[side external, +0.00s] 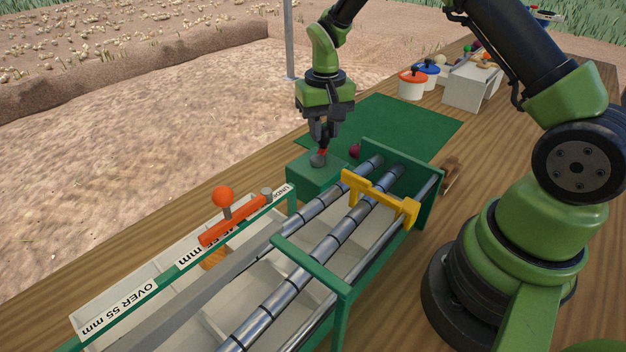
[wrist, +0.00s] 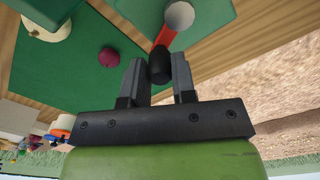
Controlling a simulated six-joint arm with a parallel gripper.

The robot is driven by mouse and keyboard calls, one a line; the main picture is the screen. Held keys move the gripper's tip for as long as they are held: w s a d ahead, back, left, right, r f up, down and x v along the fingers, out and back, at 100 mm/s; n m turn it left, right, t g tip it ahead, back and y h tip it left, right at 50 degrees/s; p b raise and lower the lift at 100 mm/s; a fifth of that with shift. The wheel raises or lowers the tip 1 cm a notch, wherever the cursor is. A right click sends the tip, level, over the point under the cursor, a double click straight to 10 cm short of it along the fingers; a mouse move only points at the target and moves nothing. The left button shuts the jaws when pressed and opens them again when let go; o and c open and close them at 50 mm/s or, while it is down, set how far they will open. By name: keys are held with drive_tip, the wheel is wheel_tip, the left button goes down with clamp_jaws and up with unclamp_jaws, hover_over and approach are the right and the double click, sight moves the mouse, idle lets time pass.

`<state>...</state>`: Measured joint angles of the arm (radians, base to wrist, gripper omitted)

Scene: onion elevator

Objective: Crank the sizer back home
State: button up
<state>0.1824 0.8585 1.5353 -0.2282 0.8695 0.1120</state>
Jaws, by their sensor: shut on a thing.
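The sizer is a long frame with green ends and steel rollers (side external: 345,228) over pale bins. A yellow bridge piece (side external: 380,199) lies across the rollers near the far end. The crank sits on a green box (side external: 303,176) at that end. It has a grey hub (side external: 318,159), a short red arm (wrist: 169,38) and a dark knob (wrist: 159,68). My gripper (side external: 322,142) points down over the box, its fingers shut on the knob. In the wrist view the red arm runs from the knob up to the hub. The fingers hide part of the crank in the side view.
A dark red onion (side external: 355,151) lies on the green mat (side external: 405,120) close by. An orange lever with a ball knob (side external: 222,197) stands over the labelled bins. An orange-and-white pot (side external: 412,85), a blue pot (side external: 428,72) and a white box (side external: 471,88) stand farther back.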

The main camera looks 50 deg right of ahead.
drive_tip(key=shift+w+a, duration=0.1)
drive_tip(key=shift+w, duration=0.05)
drive_tip(key=shift+w+a, duration=0.35)
drive_tip(key=shift+w, duration=0.15)
idle(0.4)
drive_tip(key=shift+w+a, duration=0.4)
drive_tip(key=shift+a, duration=0.35)
drive_tip(key=shift+w+a, duration=0.15)
drive_tip(key=shift+a, duration=0.4)
drive_tip(key=o, duration=0.7)
drive_tip(key=shift+o, duration=0.2)
